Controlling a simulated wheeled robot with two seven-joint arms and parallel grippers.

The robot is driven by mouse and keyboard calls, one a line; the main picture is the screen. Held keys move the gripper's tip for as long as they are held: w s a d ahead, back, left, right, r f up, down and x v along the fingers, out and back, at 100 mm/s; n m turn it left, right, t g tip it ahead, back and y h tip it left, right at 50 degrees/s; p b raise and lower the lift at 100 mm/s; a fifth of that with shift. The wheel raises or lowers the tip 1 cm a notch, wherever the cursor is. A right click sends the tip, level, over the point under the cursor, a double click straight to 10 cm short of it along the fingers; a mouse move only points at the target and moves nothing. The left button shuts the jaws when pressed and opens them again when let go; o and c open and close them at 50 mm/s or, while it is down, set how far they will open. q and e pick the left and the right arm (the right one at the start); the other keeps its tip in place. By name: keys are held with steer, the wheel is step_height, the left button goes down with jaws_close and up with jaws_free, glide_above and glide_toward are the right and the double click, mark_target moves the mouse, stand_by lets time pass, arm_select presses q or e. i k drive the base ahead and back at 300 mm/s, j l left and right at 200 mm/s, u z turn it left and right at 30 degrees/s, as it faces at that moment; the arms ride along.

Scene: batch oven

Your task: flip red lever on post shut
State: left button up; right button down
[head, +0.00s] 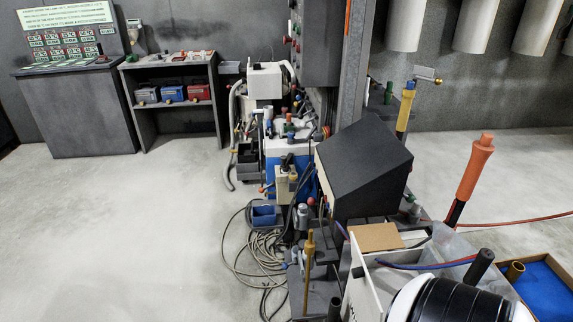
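An orange-red handle (475,168) stands tilted on a dark stem at the right. It is the most lever-like red thing in the head view, but I cannot tell whether it is the task's lever or whether it is open or shut. A grey upright post (351,85) rises near the top middle, with a narrow orange strip (347,17) at the picture's top edge; I cannot tell what the strip belongs to. Neither of my grippers shows in the head view.
A dark slanted box (365,160) stands right of centre. Loose cables (260,250) lie on the floor beside cluttered machinery. A blue-lined tray (543,285) is at lower right. The floor at left is clear.

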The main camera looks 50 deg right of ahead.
mark_target(310, 202)
steer(key=i+z, duration=0.25)
steer(key=i, duration=0.25)
steer(key=i+j+z, duration=0.2)
steer(key=i, duration=0.25)
steer(key=i+j+z, duration=0.1)
steer(key=i+z, duration=0.15)
steer(key=i, duration=0.25)
steer(key=i+j+z, duration=0.2)
steer(key=i, duration=0.25)
steer(key=i+l+z, duration=0.15)
steer(key=z, duration=0.3)
steer(key=i+z, duration=0.35)
steer(key=z, duration=0.15)
steer(key=i+z, duration=0.25)
steer(key=z, duration=0.2)
steer(key=i+j+z, duration=0.2)
steer(key=z, duration=0.3)
steer(key=i+j+z, duration=0.2)
steer(key=z, duration=0.25)
